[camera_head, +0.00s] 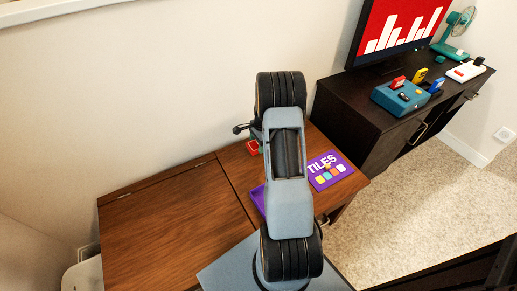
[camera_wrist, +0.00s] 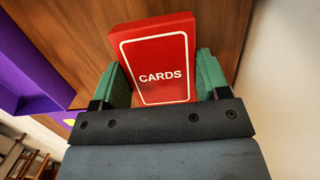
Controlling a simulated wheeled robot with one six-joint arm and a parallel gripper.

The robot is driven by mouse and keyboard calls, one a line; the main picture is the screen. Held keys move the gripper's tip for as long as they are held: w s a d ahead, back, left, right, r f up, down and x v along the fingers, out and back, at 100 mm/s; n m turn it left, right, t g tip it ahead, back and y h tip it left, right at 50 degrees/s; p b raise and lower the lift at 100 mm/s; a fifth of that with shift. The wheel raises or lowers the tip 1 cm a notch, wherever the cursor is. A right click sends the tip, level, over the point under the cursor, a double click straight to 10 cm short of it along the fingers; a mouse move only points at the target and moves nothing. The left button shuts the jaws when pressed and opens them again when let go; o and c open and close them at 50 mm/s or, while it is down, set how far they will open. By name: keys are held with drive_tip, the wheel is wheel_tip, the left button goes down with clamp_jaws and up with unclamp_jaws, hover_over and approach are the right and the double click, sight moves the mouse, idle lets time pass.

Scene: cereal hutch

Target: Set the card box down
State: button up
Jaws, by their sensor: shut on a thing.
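The card box is red with a white border and the word CARDS. In the wrist view the card box (camera_wrist: 160,62) sits between the two green fingertips of my gripper (camera_wrist: 165,80), which is shut on its sides. The wooden top lies behind the box; I cannot tell whether the box touches it. In the head view only a small red part of the card box (camera_head: 252,147) shows left of my arm, with a green fingertip beside it. My arm hides the rest of the gripper there.
A purple TILES box lid (camera_head: 331,170) lies right of my arm on the wooden cabinet top (camera_head: 170,225). A purple tray (camera_head: 258,198) is partly hidden by my arm. The left part of the top is clear. A dark cabinet (camera_head: 365,115) with a screen and consoles stands at right.

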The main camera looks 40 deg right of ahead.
drive_tip(key=shift+w+d+f+b, duration=0.15)
drive_tip(key=shift+f+b, duration=0.55)
drive_tip(key=shift+f, duration=1)
drive_tip(key=shift+f, duration=0.15)
drive_tip(key=o, duration=0.9)
drive_tip(key=shift+o, duration=0.2)
